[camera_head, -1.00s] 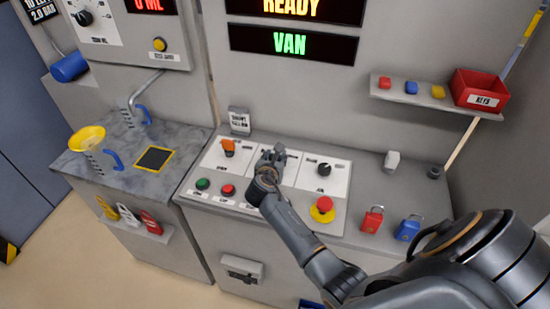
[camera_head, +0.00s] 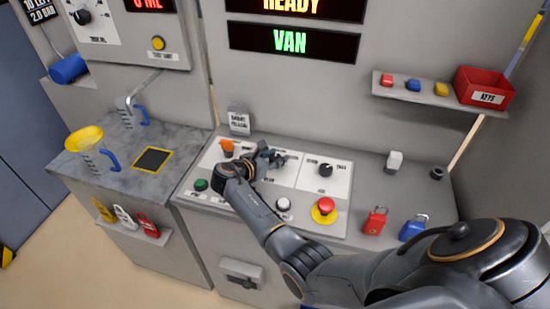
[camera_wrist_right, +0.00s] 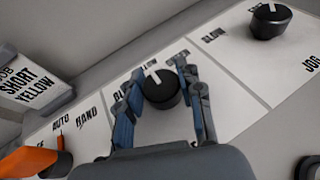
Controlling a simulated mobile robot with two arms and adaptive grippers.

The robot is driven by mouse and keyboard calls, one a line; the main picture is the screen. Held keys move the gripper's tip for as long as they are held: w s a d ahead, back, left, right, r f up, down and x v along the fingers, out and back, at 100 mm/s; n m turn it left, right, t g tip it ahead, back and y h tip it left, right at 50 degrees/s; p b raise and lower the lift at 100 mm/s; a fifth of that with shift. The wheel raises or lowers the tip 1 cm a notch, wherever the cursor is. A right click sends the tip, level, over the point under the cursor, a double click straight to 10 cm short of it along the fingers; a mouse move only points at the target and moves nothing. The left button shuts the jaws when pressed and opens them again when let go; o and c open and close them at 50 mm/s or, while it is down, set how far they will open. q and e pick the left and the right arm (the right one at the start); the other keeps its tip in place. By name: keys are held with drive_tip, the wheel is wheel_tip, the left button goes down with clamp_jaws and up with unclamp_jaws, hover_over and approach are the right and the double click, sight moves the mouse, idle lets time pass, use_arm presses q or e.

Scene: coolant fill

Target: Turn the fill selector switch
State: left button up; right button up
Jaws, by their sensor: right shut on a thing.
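The fill selector switch (camera_wrist_right: 163,90) is a round black knob with a white pointer line, on the middle white plate of the panel. In the right wrist view, its pointer is directed up and slightly left, toward the printed labels, which are partly covered. My right gripper (camera_wrist_right: 166,92) is shut on the knob, with one blue-grey finger on each side. My left gripper is not in view.
An orange switch (camera_head: 227,147) sits left of the gripper and another black knob (camera_head: 325,170) to the right. A green button (camera_head: 201,185), white button (camera_head: 283,204) and red mushroom button (camera_head: 325,205) line the front. Red (camera_head: 375,220) and blue (camera_head: 413,228) padlocks stand at right.

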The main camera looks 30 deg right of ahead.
drive_tip(key=o, duration=1.2)
drive_tip(key=shift+f, duration=0.1)
drive_tip(key=shift+a, duration=0.1)
drive_tip(key=v, duration=0.7)
drive_tip(key=shift+s+a, duration=0.1)
